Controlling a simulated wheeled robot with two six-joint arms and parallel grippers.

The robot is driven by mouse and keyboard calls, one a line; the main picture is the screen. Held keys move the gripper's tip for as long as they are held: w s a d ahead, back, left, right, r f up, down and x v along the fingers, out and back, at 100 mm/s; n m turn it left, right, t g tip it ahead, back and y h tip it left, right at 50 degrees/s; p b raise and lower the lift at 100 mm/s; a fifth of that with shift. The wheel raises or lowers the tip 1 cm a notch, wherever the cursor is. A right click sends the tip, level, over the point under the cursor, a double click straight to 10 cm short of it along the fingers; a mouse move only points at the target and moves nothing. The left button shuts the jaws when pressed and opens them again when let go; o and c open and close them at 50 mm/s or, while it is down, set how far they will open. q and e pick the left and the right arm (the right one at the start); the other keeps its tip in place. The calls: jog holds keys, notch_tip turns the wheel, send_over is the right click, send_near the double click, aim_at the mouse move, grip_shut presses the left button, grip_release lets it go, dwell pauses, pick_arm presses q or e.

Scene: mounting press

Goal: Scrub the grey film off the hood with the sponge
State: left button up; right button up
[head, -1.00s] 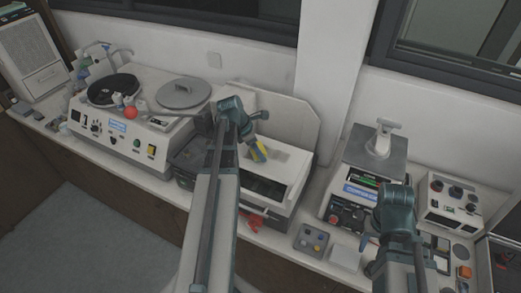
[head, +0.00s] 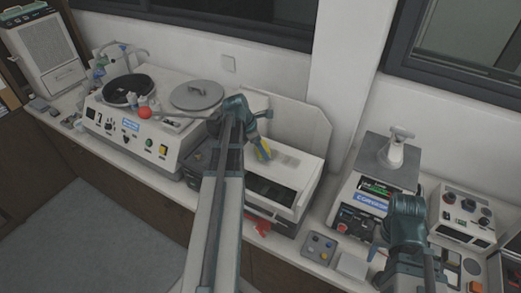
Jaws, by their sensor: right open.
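The white hood (head: 290,188) is the sloped cover of the machine in the middle of the bench. A faint grey film patch (head: 286,160) shows on its upper face. The yellow and blue sponge (head: 264,150) is at the end of my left gripper (head: 259,140), over the film's left side. The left fingers are small and partly hidden, but they seem closed on the sponge. I cannot tell whether the sponge touches the hood. My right gripper (head: 374,251) is open and empty, low at the right near the bench's front edge.
A polishing machine (head: 140,140) with a bowl and a grey lid (head: 197,95) stands left of the hood. A press with a white handle (head: 396,148) stands to the right. A white panel rises behind the hood.

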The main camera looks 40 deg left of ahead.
aim_at(300, 166)
pick_arm(q)
jog(key=shift+w+d, duration=0.1)
jog(key=shift+w, duration=0.05)
jog(key=shift+w+d, duration=0.15)
jog(key=shift+d, duration=0.7)
jog(key=shift+w+d, duration=0.1)
jog(key=shift+d, duration=0.7)
jog(key=shift+w+d+f, duration=0.1)
jog(key=shift+d, duration=1.65)
jog(key=shift+c, duration=0.6)
jog(key=shift+w+d, duration=0.2)
jog(key=shift+d, duration=0.65)
jog(key=shift+w+d, duration=0.2)
jog(key=shift+d, duration=0.65)
jog(key=shift+w+d, duration=0.1)
jog(key=shift+d, duration=1.65)
jog(key=shift+w, duration=0.1)
